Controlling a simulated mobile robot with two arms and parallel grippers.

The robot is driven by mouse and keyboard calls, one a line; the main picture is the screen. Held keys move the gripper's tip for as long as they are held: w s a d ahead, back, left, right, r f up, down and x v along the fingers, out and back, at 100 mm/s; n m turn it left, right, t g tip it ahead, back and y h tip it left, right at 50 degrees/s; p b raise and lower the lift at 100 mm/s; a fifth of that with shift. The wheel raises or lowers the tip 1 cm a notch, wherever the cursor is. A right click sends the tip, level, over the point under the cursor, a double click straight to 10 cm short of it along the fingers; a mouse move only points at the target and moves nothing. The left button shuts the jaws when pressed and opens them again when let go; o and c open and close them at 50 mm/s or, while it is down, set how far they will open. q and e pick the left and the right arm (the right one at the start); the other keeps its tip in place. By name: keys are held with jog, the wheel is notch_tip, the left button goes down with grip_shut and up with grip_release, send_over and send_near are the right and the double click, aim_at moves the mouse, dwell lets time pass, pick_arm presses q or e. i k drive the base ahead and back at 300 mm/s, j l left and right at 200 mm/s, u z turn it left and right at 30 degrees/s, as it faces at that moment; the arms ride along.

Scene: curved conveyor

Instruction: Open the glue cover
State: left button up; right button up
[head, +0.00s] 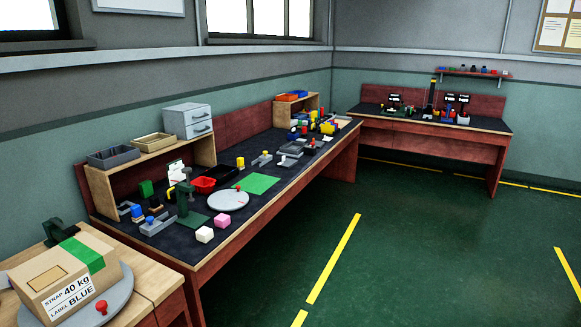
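Neither of my grippers shows in the head view. I cannot pick out the glue cover for sure. The long workbench (205,255) along the wall carries many small devices, too small to tell apart. Among them are a dark green stand (183,198), a grey device with a blue knob (151,225) and a grey device (290,149) farther along. Whether any of them has a cover, open or shut, cannot be seen.
A cardboard box (50,273) sits on a grey round plate (122,288) on a wooden table at front left. A second bench (440,143) stands behind. The green floor (420,250) is clear.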

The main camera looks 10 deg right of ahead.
aim_at(265, 156)
jog(key=i+l+z, duration=0.3)
jog(key=i, duration=0.3)
jog(key=i+l+z, duration=0.35)
jog(key=i, duration=0.3)
jog(key=i+z, duration=0.3)
jog(key=i, duration=0.3)
jog(key=i+u, duration=0.1)
jog(key=i, duration=0.4)
jog(key=i+l+u, duration=0.15)
jog(key=i, duration=0.35)
jog(key=i+l+u, duration=0.1)
jog(key=i, duration=0.4)
jog(key=i+l+u, duration=0.1)
jog(key=i, duration=0.4)
jog(key=i+l+u, duration=0.9)
jog(key=u, duration=0.8)
jog(key=i, duration=0.1)
